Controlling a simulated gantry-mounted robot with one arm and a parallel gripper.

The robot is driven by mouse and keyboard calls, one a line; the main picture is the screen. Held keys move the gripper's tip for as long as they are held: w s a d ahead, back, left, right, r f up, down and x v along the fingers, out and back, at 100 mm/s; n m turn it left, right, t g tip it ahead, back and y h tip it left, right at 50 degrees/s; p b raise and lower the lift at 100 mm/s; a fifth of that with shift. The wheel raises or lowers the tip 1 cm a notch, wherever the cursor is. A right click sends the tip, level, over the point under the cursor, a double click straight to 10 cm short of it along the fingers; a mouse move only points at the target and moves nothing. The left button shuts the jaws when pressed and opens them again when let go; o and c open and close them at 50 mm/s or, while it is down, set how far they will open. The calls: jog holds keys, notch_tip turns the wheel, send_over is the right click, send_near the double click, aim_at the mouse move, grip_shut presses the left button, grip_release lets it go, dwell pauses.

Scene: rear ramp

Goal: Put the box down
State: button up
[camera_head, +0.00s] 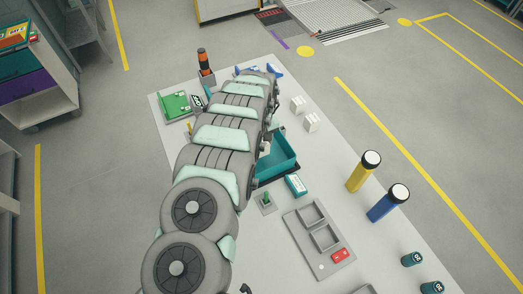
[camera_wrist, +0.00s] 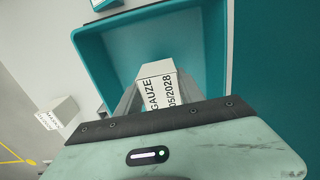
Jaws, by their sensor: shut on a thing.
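In the wrist view, a small white box (camera_wrist: 168,84) printed "GAUZE 05/2028" sits between the fingers of my gripper (camera_wrist: 160,92), which is shut on it. Behind and around the box is the inside of a teal bin (camera_wrist: 88,48). The box appears over or within the bin; I cannot tell whether it touches the bottom. In the head view, the teal bin (camera_head: 291,158) shows to the right of my arm, partly covered by it.
Two white boxes (camera_head: 311,123) stand on the light table (camera_head: 335,120) right of the bin; one white box (camera_wrist: 60,116) shows in the wrist view. A yellow bottle (camera_head: 361,175), blue bottle (camera_head: 386,205) and grey tray (camera_head: 339,254) are nearer. A green board (camera_head: 174,104) lies left.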

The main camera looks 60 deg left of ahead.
aim_at(262, 152)
jog(key=shift+f, duration=2.35)
jog(key=shift+f, duration=0.15)
jog(key=o, duration=1.4)
jog(key=shift+w+a+r, duration=0.1)
jog(key=shift+r, duration=1.45)
notch_tip(262, 152, up, 9)
jog(key=shift+r+b, duration=0.1)
jog(key=shift+b, duration=0.5)
